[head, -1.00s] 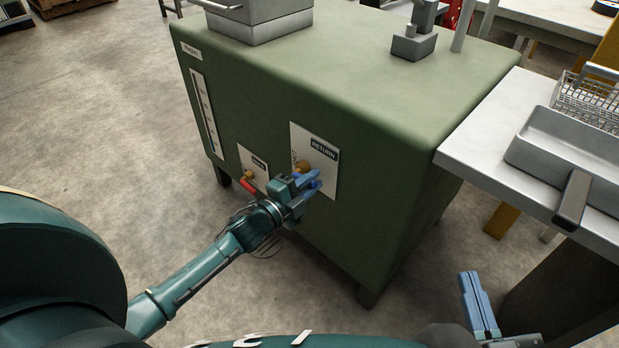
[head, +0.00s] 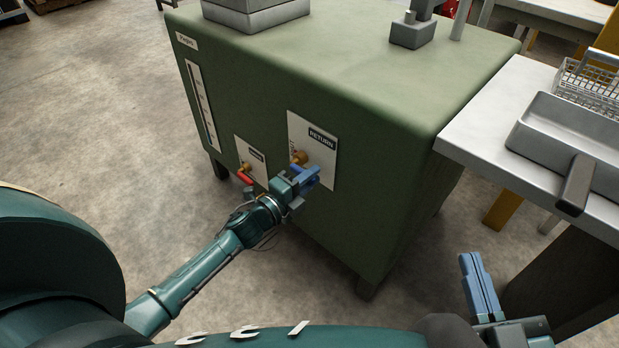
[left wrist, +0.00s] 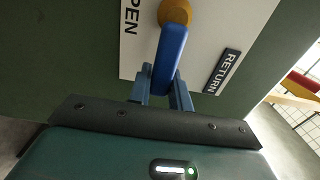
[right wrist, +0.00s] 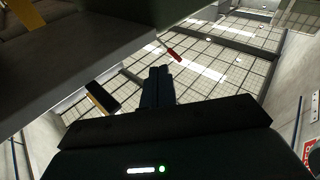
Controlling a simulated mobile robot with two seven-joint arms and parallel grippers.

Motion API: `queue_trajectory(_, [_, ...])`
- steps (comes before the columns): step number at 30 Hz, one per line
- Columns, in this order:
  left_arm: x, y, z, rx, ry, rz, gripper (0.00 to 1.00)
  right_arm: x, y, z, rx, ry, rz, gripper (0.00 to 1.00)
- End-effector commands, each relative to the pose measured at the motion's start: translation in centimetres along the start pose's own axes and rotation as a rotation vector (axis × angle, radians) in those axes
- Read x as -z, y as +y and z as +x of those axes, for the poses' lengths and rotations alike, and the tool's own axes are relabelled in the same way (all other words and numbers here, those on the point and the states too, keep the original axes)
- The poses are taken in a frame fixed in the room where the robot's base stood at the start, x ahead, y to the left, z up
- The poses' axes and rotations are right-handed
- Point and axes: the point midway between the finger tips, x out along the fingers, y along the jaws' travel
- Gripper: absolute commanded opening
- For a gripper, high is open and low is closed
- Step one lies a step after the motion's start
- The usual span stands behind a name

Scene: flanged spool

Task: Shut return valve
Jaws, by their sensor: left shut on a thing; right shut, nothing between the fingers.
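The return valve sits on a white plate (head: 323,165) marked RETURN on the front of the green tank (head: 250,100). Its brass body (head: 298,157) shows just above my left gripper (head: 308,177). In the left wrist view, the valve's blue handle (left wrist: 170,58) runs from the brass hub (left wrist: 175,12) down between the fingers of my left gripper (left wrist: 163,92). My left gripper is shut on this handle. The word OPEN shows on the plate beside it. My right gripper (head: 478,285) is shut and empty, low at the right, apart from the tank.
A second valve with a red handle (head: 244,177) is left of my left gripper, on a smaller plate. A bench (head: 485,150) with a grey tray (head: 545,135) and a wire basket (head: 590,88) stands to the right. The floor left of the tank is clear.

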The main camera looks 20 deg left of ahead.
Motion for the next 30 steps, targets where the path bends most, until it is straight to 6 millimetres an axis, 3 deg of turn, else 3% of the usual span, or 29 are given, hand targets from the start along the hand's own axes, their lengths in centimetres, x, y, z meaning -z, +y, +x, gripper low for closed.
queue_trajectory(2, [0.0,0.1,0.0,-0.003,-0.001,0.008,0.00,-0.1,0.0,0.0,0.000,-0.003,-0.001,0.00])
queue_trajectory(3, [0.0,0.1,0.0,-0.003,-0.001,0.008,0.23,-0.2,0.0,0.0,0.000,-0.004,-0.001,0.00])
queue_trajectory(10, [0.0,0.1,0.0,-0.002,-0.001,0.004,0.42,-0.5,0.0,-0.2,-0.001,-0.013,-0.001,0.00])
queue_trajectory(20, [0.0,0.0,-0.6,-0.003,0.000,0.002,0.42,-0.5,0.0,-0.3,-0.001,-0.020,-0.001,0.00])
queue_trajectory(23, [0.0,0.0,-2.0,-0.005,-0.001,0.001,0.42,-0.1,0.0,-0.2,0.000,-0.019,-0.010,0.00])
queue_trajectory(30, [0.0,-0.1,-7.3,-0.006,-0.001,0.000,0.42,0.0,0.3,-0.3,-0.003,-0.039,-0.050,0.00])
